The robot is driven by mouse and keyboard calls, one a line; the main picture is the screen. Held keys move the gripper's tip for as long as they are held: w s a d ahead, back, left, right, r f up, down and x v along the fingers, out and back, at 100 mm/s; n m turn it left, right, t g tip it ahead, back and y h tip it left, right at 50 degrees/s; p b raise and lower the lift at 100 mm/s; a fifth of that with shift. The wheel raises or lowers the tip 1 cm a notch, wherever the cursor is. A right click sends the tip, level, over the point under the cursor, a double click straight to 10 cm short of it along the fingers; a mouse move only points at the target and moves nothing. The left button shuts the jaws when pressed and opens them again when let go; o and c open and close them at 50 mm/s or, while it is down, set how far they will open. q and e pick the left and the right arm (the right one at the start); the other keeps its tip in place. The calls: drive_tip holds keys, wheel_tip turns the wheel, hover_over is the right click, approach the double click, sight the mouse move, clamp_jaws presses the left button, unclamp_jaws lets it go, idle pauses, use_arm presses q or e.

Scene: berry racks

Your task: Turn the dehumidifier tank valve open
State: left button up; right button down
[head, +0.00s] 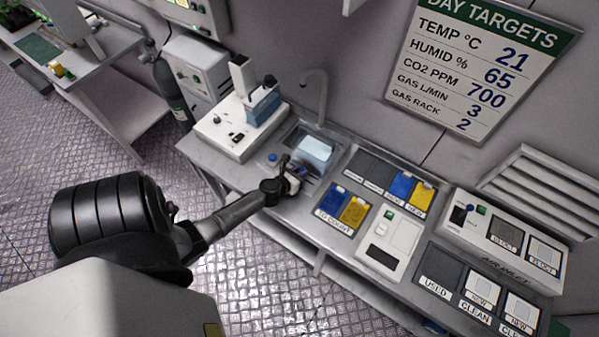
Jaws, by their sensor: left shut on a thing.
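My left gripper (288,181) reaches in from the left over the bench's front edge, at the near side of the sink. It is shut on a small part there, which looks like the tank valve; the fingers hide most of it, so I cannot tell how far it is turned. A pale blue box (315,150), which looks like the dehumidifier tank, sits in the sink just beyond the gripper. My right gripper is not in view.
A tap (322,95) rises behind the sink. A white device (225,137) stands left of it, and a blue knob (272,157) is close to my gripper. Blue and yellow pads (354,210), a scale (383,257) and labelled trays (437,267) fill the bench to the right.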

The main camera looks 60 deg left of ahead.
use_arm(q)
drive_tip(key=shift+w+d+r+m+g+y+p, duration=0.1)
drive_tip(key=shift+m+g+y+p, duration=0.15)
drive_tip(key=shift+m+y+p, duration=0.25)
drive_tip(key=shift+d+m+g+y+p, duration=0.1)
drive_tip(key=shift+m+g+y+p, duration=0.15)
drive_tip(key=shift+m, duration=0.35)
drive_tip(key=shift+d+m+g+y, duration=0.1)
drive_tip(key=shift+m+g+y, duration=0.2)
drive_tip(key=shift+m+y, duration=0.45)
drive_tip(key=shift+w+m+y, duration=0.1)
drive_tip(key=shift+m+y, duration=0.2)
drive_tip(key=shift+m, duration=0.45)
drive_tip(key=shift+f+m+g+y, duration=0.25)
drive_tip(key=shift+m+g+y, duration=0.25)
drive_tip(key=shift+m, duration=0.4)
drive_tip(key=m+y+b, duration=0.1)
drive_tip(key=m, duration=0.1)
drive_tip(key=shift+d+m+y, duration=0.1)
drive_tip(key=shift+m+y, duration=0.2)
drive_tip(key=shift+y, duration=0.1)
drive_tip(key=shift+m+y+b, duration=0.3)
drive_tip(key=shift+m+b, duration=0.1)
drive_tip(key=shift+b, duration=0.1)
